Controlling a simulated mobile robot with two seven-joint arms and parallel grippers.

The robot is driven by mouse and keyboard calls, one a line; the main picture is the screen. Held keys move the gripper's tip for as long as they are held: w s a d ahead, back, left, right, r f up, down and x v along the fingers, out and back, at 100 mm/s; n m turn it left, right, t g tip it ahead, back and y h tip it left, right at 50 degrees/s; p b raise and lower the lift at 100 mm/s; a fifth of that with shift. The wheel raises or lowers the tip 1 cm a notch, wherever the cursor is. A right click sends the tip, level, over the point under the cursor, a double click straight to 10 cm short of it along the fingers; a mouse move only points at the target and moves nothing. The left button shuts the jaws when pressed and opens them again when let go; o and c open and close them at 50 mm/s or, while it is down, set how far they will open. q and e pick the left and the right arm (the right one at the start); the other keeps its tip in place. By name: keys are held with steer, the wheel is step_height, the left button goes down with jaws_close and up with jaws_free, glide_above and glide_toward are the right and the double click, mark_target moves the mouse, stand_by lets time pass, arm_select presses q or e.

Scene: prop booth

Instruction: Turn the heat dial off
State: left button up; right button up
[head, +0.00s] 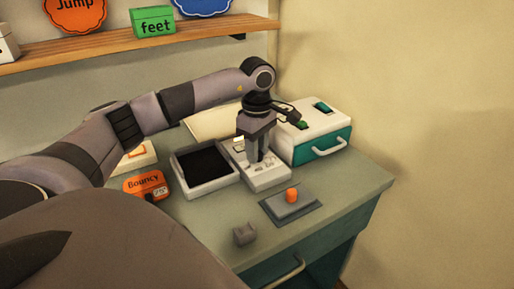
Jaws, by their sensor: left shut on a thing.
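My left gripper (257,160) points straight down over a pale panel (268,183) on the table, beside the teal and white box. Its fingers are shut on the heat dial on that panel. The fingers hide most of the dial, so I cannot tell which way it points. Small marks or parts show on the panel around the fingertips. My right gripper is not in view.
A black-lined tray (205,164) stands left of the panel, the teal and white box (312,135) behind right. In front are a grey plate with an orange knob (292,195), an orange "Bouncy" box (146,186) and a small grey block (244,234). The right front tabletop is clear.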

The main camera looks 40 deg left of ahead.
arm_select(q)
steer(key=m, duration=0.4)
steer(key=shift+m, duration=0.3)
steer(key=m, duration=0.4)
steer(key=shift+m, duration=0.3)
steer(key=o, duration=1.1)
steer(key=shift+c, duration=0.2)
steer(key=shift+r, duration=0.1)
step_height(320, 180, up, 7)
steer(key=shift+r, duration=0.1)
